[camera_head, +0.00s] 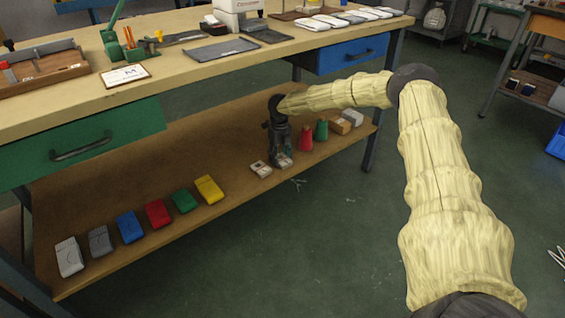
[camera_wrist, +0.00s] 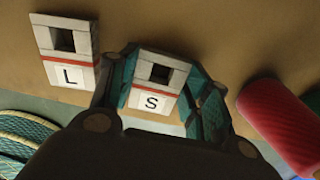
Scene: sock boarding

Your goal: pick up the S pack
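The S pack (camera_wrist: 152,98) is a small whitish pack with a dark square opening, a red stripe and a white label marked S. It sits between the open fingers of my gripper (camera_wrist: 160,85) in the wrist view. Whether the fingers touch it cannot be told. In the head view, my gripper (camera_head: 281,150) reaches down to the lower shelf, and the S pack (camera_head: 284,160) shows at its tips, partly hidden. The similar L pack (camera_wrist: 68,50) lies just to the left, outside the fingers; it also shows in the head view (camera_head: 261,169).
Several coloured packs lie left along the lower shelf (camera_head: 235,165). The tabletop (camera_head: 190,75) overhangs the shelf, with a blue drawer (camera_head: 345,54) and table leg at right.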

